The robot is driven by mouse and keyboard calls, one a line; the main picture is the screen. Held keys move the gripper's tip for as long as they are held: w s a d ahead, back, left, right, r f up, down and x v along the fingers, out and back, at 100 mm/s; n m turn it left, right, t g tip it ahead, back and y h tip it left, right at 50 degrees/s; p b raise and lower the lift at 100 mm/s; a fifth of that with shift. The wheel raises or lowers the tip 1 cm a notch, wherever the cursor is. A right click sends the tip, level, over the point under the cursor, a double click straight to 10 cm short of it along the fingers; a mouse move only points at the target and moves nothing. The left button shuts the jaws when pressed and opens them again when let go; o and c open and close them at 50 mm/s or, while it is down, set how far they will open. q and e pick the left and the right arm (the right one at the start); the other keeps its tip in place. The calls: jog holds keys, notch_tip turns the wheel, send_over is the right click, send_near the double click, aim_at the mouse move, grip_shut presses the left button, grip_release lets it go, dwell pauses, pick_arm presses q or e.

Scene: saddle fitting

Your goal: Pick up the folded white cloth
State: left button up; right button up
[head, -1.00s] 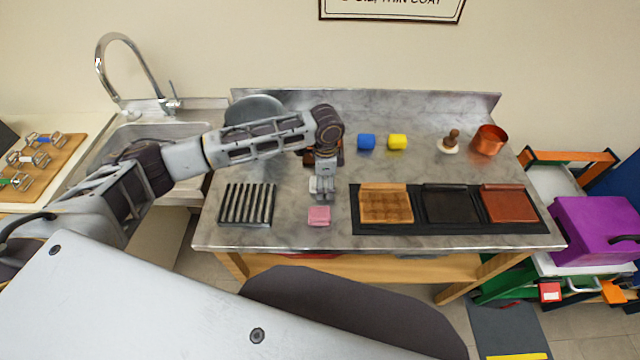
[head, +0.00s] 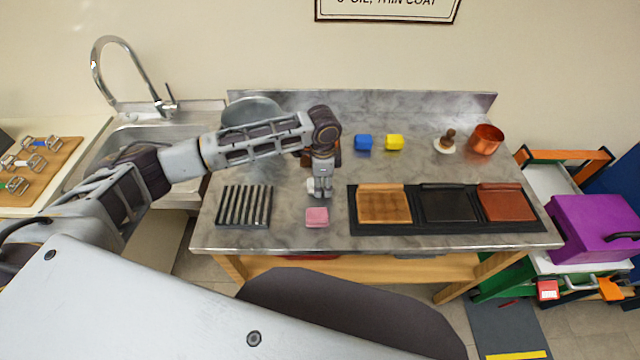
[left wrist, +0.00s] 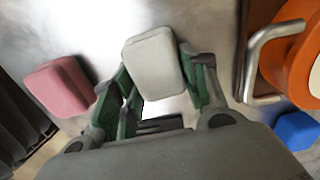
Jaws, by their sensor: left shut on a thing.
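The folded white cloth (left wrist: 153,64) is between the fingers of my left gripper (left wrist: 160,85) in the left wrist view. In the head view a small white edge of the cloth (head: 312,186) shows beside my left gripper (head: 322,192), which hides most of it. The left gripper is shut on the cloth, over the metal worktop. I cannot tell whether the cloth is clear of the surface. My right gripper is not in view.
A pink folded cloth (head: 317,217) lies just in front. A ribbed rack (head: 245,206) is to the left, and a black mat (head: 362,230) with several coloured pads is to the right. Blue (head: 364,142) and yellow (head: 394,142) blocks and a copper pot (head: 487,139) stand behind.

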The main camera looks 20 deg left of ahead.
pick_arm(q)
jog(key=shift+r, duration=0.15)
jog(key=shift+r, duration=4.85)
jog(key=o, duration=0.3)
jog(key=shift+c, duration=1.1)
